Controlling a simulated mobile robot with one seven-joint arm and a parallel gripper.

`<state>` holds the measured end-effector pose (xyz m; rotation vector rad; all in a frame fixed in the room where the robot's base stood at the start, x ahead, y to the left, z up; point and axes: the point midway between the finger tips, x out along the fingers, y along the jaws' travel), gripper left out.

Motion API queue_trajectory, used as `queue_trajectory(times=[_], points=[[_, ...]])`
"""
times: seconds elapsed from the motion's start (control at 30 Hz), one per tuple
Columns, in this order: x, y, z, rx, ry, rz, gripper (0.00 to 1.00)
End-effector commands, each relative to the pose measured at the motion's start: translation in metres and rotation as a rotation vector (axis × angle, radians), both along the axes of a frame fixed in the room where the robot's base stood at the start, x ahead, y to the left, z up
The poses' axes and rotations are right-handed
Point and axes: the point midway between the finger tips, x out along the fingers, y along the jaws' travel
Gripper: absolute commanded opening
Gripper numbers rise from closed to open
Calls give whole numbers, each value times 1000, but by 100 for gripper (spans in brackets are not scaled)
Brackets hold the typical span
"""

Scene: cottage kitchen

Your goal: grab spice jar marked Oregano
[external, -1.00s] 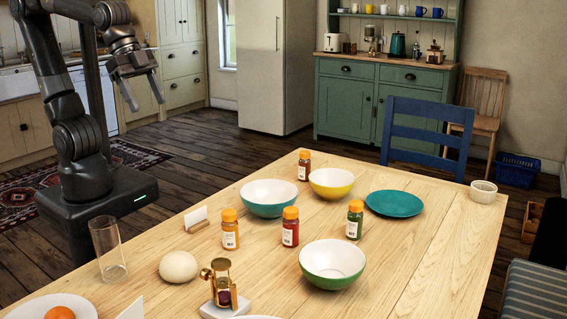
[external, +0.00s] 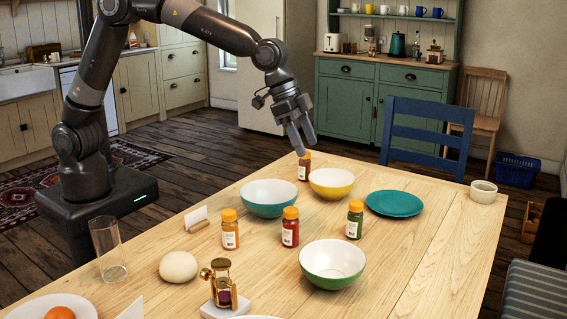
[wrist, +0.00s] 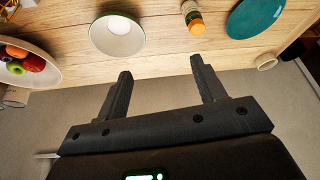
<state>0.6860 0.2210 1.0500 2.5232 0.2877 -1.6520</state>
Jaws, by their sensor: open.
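Several spice jars with orange lids stand upright on the table; their label text is too small to read, so I cannot tell which says Oregano. One jar with green contents (external: 354,225) stands right of centre. A red jar (external: 290,230), a yellow-orange jar (external: 230,232) and a brownish-red jar (external: 304,171) stand around it. My gripper (external: 305,149) is open and empty, fingers pointing down, appearing just above the brownish-red jar in the external view. In the wrist view my gripper (wrist: 160,82) has nothing between its fingers; one orange-lidded jar (wrist: 192,17) shows beyond.
A teal bowl (external: 268,208), yellow bowl (external: 331,195), green bowl (external: 332,275) and teal plate (external: 394,203) surround the jars. A small white cup (external: 483,192) stands at the right corner. Bare wood shows at right.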

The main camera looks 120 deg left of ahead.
Motion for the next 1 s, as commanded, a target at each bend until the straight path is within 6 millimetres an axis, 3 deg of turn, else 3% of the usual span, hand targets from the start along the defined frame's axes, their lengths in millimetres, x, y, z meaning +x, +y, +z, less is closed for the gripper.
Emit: queue_trajectory(times=[0.03, 0.2, 0.4, 0.83, 1.0], points=[[11, 16, -18, -4, 7, 12, 63], [40, 61, -67, -10, 14, 43, 63], [57, 94, -107, -14, 17, 66, 63], [76, 107, -158, -16, 18, 71, 63], [81, 109, -169, -14, 17, 71, 63]])
